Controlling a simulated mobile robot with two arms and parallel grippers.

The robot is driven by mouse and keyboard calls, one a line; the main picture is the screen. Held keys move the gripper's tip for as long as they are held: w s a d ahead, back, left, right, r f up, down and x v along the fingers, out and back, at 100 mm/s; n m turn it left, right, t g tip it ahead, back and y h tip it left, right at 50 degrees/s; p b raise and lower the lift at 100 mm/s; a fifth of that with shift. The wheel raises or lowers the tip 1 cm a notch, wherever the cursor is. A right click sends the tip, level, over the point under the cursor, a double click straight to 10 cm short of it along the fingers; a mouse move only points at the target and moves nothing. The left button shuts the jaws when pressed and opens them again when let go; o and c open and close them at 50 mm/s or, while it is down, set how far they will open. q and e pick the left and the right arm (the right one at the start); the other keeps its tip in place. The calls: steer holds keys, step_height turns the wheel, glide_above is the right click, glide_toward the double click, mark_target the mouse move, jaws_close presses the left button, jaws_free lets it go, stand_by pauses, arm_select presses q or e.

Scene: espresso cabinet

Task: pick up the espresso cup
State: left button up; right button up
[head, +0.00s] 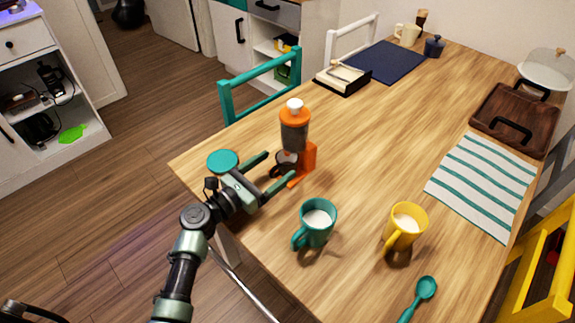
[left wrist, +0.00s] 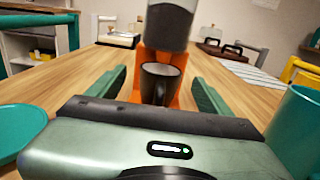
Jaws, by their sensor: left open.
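The espresso cup (head: 284,163) is small and dark. It stands at the foot of an orange coffee maker (head: 295,130) with a grey cylinder on top. My left gripper (head: 279,170) is open, with its green fingers reaching toward the cup. In the left wrist view the dark cup (left wrist: 159,83) shows between the two fingers, in front of the orange stand (left wrist: 137,75). The fingers look apart from the cup on both sides. The lower part of the cup is partly hidden by the gripper body. My right gripper is not in view.
A teal mug (head: 315,224) and a yellow mug (head: 405,228), both with white contents, stand at the near side. A teal disc (head: 222,161) lies left of my gripper, near the table edge. A teal spoon (head: 424,289) and striped cloth (head: 484,183) lie to the right.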

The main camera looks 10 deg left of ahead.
mark_target(279, 165)
arm_select(q)
steer(key=b+x, duration=0.1)
steer(key=x, duration=0.3)
steer(key=shift+f, duration=0.2)
steer(key=shift+w+d, duration=0.3)
steer(key=shift+w, duration=0.05)
steer(key=shift+r, duration=0.1)
steer(key=c, duration=1.5)
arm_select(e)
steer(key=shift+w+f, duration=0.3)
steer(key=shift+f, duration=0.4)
